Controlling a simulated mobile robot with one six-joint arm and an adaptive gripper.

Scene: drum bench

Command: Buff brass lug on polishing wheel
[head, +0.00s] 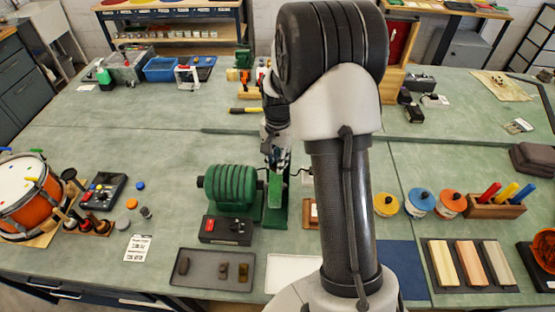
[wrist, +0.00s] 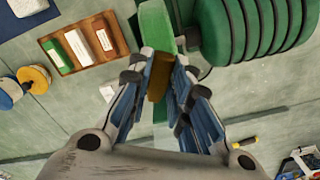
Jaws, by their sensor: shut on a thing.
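My gripper (wrist: 161,62) is shut on a brass-brown lug (wrist: 159,80) in the wrist view, with the blue-grey fingers on both sides of it. The lug's far end is close to a green upright part (wrist: 155,25) of the polishing machine; I cannot tell whether they touch. The ribbed green motor (wrist: 250,28) lies to the right of it. In the head view the motor (head: 230,187) stands mid-bench, with the green upright part (head: 275,198) on its right. My gripper (head: 276,160) is just above and behind that part. The lug and the wheel face are not clearly visible there.
A control box with a red switch (head: 227,230) stands before the motor. A grey tray (head: 212,283) with several small dark pieces lies at the front. A wooden tray of bars (wrist: 112,22) is beside the machine.

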